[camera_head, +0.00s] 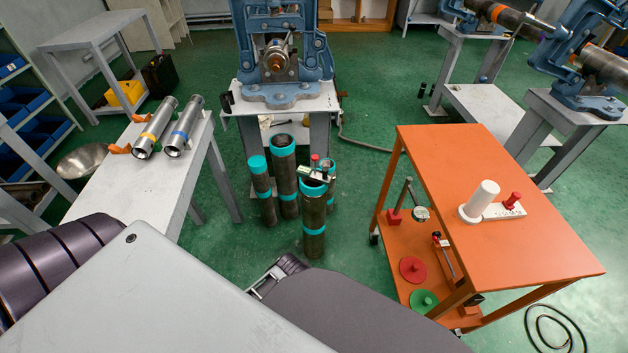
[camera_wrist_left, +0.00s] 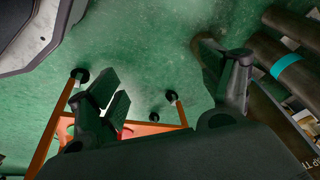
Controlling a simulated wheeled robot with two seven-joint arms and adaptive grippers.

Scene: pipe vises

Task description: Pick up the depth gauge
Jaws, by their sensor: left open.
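No object in view is clearly marked as the depth gauge. One candidate is a small device with a red knob and a pale bar (camera_head: 317,173), resting across the top of a teal-rimmed upright pipe (camera_head: 314,215). Another is a round dial-like piece (camera_head: 421,214) on the orange cart's lower shelf. My left gripper (camera_wrist_left: 165,88) is open, its dark fingers wide apart over the green floor with nothing between them.
An orange cart (camera_head: 480,180) stands right, holding a white cylinder (camera_head: 481,200) on top and red and green discs below. A grey table (camera_head: 150,185) at left holds two metal tubes. A blue vise (camera_head: 282,60) stands behind the pipes. Green floor is clear between pipes and cart.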

